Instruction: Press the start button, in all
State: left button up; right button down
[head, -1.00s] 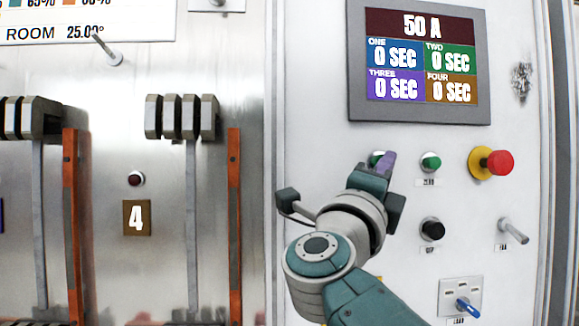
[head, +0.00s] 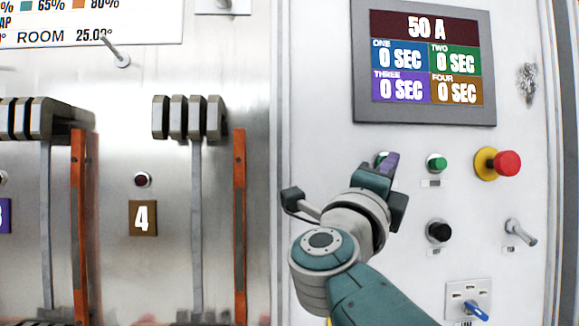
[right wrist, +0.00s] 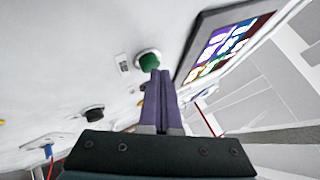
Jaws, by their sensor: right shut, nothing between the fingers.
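Two green push buttons sit on the white panel under the display in the head view. The left green button (head: 382,158) is partly hidden by my right gripper (head: 391,160); the right green button (head: 436,163) is in clear view. Their labels are too small to read, so I cannot tell which is marked start. My right gripper is shut and empty, its purple fingers beside the left green button. In the right wrist view a green button (right wrist: 149,61) stands just beyond the fingertips (right wrist: 159,73); I cannot tell whether they touch. My left gripper is not in view.
The display (head: 426,58) reads 50 A and 0 SEC on four timers. A red mushroom button (head: 507,163), a black knob (head: 439,231), a toggle lever (head: 521,232) and a blue plug (head: 477,311) are on the panel. Breaker bays stand left, with a number 4 plate (head: 143,217).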

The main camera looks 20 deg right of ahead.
jog(key=shift+w, duration=0.15)
dwell(0.4)
jog(key=shift+s+a+p, duration=0.2)
jog(key=shift+s+p, duration=0.5)
jog(key=shift+s, duration=0.2)
jog(key=s+p, duration=0.1)
jog(key=s, duration=0.1)
jog(key=s+a+p, duration=0.1)
jog(key=s+p, duration=0.1)
jog(key=s, duration=0.1)
jog(key=shift+a, duration=0.1)
